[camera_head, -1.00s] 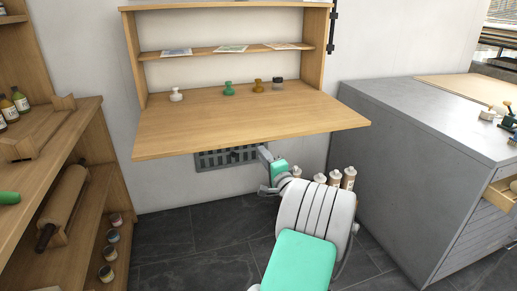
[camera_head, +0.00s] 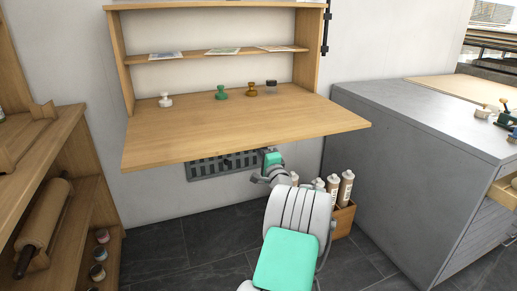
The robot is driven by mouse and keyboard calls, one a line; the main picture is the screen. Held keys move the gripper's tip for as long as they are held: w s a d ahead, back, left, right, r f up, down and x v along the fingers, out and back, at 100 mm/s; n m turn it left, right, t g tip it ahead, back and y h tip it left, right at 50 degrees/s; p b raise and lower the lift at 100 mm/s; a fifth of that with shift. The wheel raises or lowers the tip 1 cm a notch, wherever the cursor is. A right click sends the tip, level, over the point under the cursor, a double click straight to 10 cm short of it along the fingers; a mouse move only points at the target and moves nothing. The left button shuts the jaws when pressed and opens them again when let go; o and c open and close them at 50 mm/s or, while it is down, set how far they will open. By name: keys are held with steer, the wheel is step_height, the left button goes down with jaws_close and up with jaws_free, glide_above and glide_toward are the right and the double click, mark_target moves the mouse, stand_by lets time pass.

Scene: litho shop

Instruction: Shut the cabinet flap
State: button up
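The cabinet flap (camera_head: 240,125) is a wide wooden board. It is folded down and lies level in front of the open wall cabinet (camera_head: 308,50). A white stamp (camera_head: 165,100), a green stamp (camera_head: 222,92), a brown stamp (camera_head: 251,89) and a dark stamp (camera_head: 272,84) stand in a row towards the back, at the cabinet's floor. My arm reaches forward below the flap's front edge. Its end, with a teal part, is at or under that edge. My gripper's fingers are hidden by the arm and flap, so I cannot tell whether they touch the flap.
A wooden shelf unit (camera_head: 60,130) with a roller (camera_head: 42,215) and jars stands at the left. A grey drawer cabinet (camera_head: 400,150) stands close at the right. A wooden box (camera_head: 343,220) of cartridges is on the floor beside my arm. A grille (camera_head: 205,168) is in the wall below the flap.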

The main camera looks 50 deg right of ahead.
steer(key=shift+w, duration=0.15)
jaws_close()
stand_by(1.4)
